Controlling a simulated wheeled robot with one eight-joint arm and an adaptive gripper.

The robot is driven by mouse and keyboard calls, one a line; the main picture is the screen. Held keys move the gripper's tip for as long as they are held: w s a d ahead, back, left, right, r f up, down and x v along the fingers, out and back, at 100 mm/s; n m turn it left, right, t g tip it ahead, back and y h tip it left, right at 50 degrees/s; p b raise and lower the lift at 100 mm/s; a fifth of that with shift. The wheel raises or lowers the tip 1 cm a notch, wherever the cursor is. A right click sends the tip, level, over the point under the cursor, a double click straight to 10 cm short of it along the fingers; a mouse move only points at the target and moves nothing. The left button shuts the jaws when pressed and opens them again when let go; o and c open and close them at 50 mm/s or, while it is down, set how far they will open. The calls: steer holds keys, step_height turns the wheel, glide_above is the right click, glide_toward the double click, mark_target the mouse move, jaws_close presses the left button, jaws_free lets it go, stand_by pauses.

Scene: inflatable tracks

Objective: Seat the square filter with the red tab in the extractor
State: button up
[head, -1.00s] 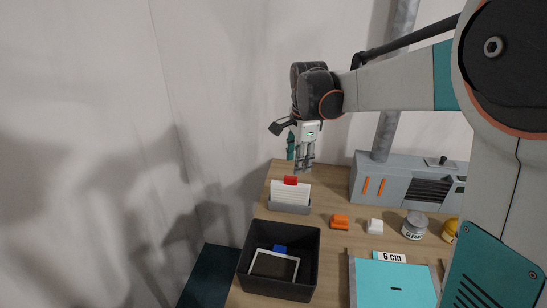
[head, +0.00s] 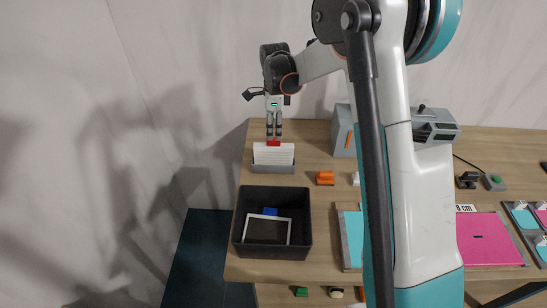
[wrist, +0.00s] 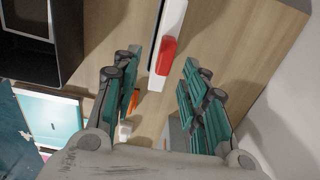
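The white pleated filter (head: 273,154) with the red tab (head: 273,143) stands upright in a grey holder (head: 273,168) at the back left of the bench. My gripper (head: 274,134) points down directly above the red tab. In the wrist view my gripper (wrist: 163,72) is open, and the red tab (wrist: 166,56) on the white filter edge lies between the two fingers, with gaps on both sides. I cannot tell whether the fingertips reach tab height. A grey louvred machine (head: 436,131), apparently the extractor, stands at the back, partly hidden by my arm.
A black bin (head: 238,225) in front of the holder contains a white-framed dark filter (head: 267,230) with a blue tab (head: 270,212). Teal (head: 352,236) and pink (head: 483,238) panels lie farther right. The wall is close behind.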

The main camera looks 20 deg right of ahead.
mark_target(274, 138)
steer(key=shift+w+a+f+b, duration=0.1)
steer(key=shift+w+f+b, duration=0.1)
steer(key=shift+f, duration=0.8)
steer(key=shift+w+d+f+b, duration=0.1)
steer(key=shift+f+b, duration=0.05)
steer(key=shift+f, duration=0.9)
steer(key=shift+w+a+f+b, duration=0.1)
steer(key=shift+f+b, duration=0.1)
steer(key=shift+f, duration=0.8)
jaws_close()
